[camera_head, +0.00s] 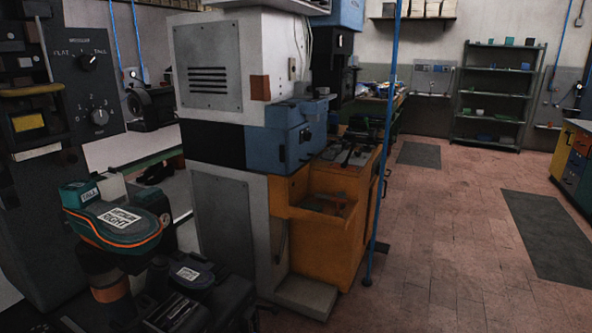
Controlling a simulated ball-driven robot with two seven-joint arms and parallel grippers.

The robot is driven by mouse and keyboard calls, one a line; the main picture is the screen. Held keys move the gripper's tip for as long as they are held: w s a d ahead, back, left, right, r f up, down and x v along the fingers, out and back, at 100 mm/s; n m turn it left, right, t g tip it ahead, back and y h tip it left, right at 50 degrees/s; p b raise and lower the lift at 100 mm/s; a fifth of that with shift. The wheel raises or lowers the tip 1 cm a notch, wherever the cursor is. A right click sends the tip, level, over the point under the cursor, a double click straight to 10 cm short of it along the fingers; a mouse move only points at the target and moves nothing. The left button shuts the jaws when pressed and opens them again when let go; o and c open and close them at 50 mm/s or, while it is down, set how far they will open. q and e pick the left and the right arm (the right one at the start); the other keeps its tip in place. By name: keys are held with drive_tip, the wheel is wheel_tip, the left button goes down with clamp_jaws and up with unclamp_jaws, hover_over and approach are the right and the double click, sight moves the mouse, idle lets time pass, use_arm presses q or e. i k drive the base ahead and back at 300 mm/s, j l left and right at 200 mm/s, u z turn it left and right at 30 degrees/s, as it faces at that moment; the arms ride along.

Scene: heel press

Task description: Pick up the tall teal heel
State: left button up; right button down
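A small teal block (80,193) with a white label is at the lower left; it looks like a heel, but its label is too small to read surely. It lies at the back left end of a teal, orange-edged sole form (118,228) labelled "RIGHT". I cannot tell whether the block is fixed to the form or only rests against it. Neither of my grippers is in view.
A dark panel (80,75) with "FLAT/TALL" and numbered knobs stands left. A grey machine cabinet (220,60) and an orange cabinet (340,225) fill the middle. A blue pole (385,150) stands beside them. The tiled floor at right is open. A shelf (495,95) stands far back.

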sight(78, 194)
drive_tip(key=k+u, duration=0.1)
drive_tip(key=u, duration=1.15)
